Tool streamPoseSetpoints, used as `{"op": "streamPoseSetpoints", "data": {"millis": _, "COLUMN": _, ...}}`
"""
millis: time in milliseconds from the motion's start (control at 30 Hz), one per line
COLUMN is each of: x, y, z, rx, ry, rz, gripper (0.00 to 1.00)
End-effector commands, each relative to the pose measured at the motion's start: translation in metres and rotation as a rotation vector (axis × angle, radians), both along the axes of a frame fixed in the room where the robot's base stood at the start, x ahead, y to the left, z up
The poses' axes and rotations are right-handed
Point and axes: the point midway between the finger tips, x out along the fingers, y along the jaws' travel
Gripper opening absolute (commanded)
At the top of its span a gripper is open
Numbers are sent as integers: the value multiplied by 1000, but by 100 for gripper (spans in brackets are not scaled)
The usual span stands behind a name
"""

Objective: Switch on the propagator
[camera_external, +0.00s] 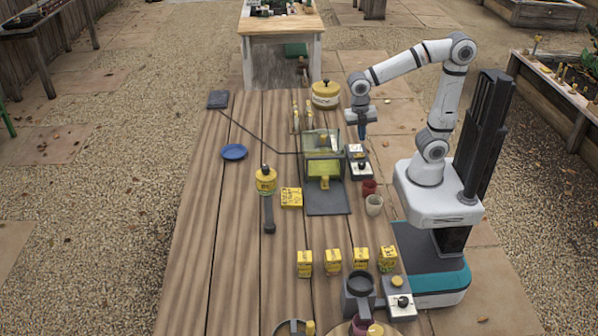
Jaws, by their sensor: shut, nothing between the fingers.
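The propagator appears to be the clear-sided box (311,143) with yellow-green contents, standing on a dark base on the wooden table. A small grey and white switch box (360,171) with a dark knob and a yellow top part sits against its right side. My gripper (363,136) points down, shut and empty, just above the back of this switch box. I cannot tell whether it touches the box. The knob's setting is too small to read.
A dark cable runs from a dark square block (218,99) to the propagator. A red pot (369,188) and a pale pot (374,206) stand in front of the switch box. A similar switch box (401,308) is near the front. The table's left side is mostly clear.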

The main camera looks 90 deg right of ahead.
Motion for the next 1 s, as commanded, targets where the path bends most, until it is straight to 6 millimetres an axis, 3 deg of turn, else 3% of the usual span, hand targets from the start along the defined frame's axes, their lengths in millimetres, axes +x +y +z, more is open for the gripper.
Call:
{"op": "streamPoseSetpoints", "data": {"millis": 100, "x": -4, "y": 0, "z": -27, "rx": 0, "ry": 4, "rz": 0, "gripper": 0}}
{"op": "streamPoseSetpoints", "data": {"millis": 333, "x": -8, "y": 0, "z": -57, "rx": 0, "ry": 1, "rz": 0, "gripper": 0}}
{"op": "streamPoseSetpoints", "data": {"millis": 1000, "x": -11, "y": 0, "z": -69, "rx": 0, "ry": 0, "rz": 0, "gripper": 0}}
